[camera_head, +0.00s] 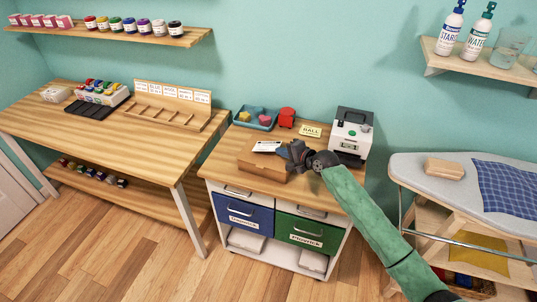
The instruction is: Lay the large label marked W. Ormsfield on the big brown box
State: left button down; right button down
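The big brown box (258,169) sits at the front of the wooden cabinet top. A white label with dark print (267,146) shows at the box's back upper edge; its text is too small to read. My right gripper (284,151) reaches in from the right over the box's right part, with its fingertips at the label's right end. Whether the fingers are closed on the label, and whether the label touches the box, I cannot tell. My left gripper is not in view.
A blue tray (239,124) with coloured pieces, a red object (286,117), a yellow-green card (311,130) and a label printer-like machine (351,135) stand behind on the cabinet top (224,151). An ironing board (408,172) is at right, a long workbench (150,143) at left.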

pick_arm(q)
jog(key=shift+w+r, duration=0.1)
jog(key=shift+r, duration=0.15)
pick_arm(e)
jog(key=shift+f, duration=0.25)
jog(key=c, duration=1.9)
grip_release()
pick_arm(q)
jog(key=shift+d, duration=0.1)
